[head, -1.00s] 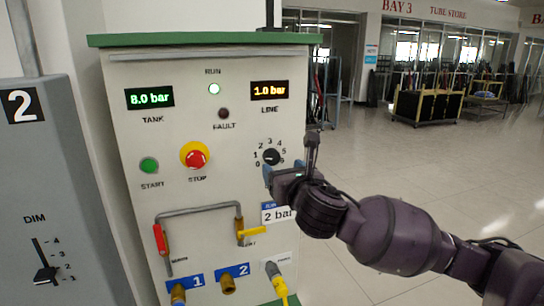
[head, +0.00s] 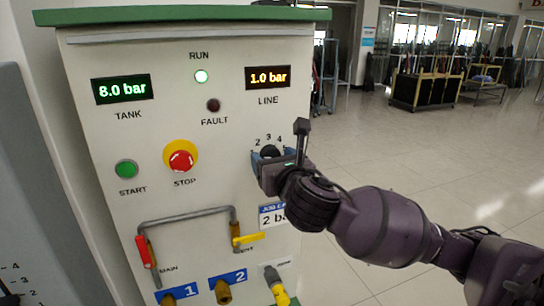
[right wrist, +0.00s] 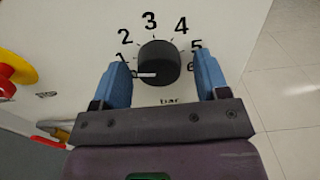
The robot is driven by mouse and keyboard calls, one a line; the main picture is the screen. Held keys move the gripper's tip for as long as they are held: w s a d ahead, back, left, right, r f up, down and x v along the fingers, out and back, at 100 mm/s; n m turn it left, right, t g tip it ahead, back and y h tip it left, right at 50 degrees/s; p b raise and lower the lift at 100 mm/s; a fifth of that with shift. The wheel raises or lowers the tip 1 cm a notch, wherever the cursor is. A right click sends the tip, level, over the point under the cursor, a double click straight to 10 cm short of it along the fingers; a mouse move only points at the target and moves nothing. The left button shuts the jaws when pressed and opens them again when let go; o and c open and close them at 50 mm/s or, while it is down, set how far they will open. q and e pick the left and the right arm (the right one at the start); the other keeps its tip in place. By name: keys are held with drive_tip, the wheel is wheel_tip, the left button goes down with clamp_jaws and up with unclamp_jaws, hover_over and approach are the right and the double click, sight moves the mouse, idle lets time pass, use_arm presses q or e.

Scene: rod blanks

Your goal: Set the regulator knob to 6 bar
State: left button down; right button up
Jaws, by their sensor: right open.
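The black regulator knob (head: 269,151) is on the grey panel, below the LINE display (head: 268,77), which reads 1.0 bar. In the right wrist view the knob (right wrist: 160,62) has a white mark pointing left, near the 1 on its dial. Numbers up to 6 ring it, and the 0 is mostly hidden. My right gripper (head: 273,161) is open at the knob. Its blue fingers, also in the right wrist view (right wrist: 164,76), stand left and right of the knob with a gap on each side. My left gripper is not in view.
The TANK display (head: 123,88) reads 8.0 bar. A red stop button (head: 181,161) and a green start button (head: 126,169) are left of the knob. Below are a pipe with a red handle (head: 146,251) and a yellow handle (head: 249,238). Open floor lies right.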

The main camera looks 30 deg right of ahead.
drive_tip(key=c, duration=0.9)
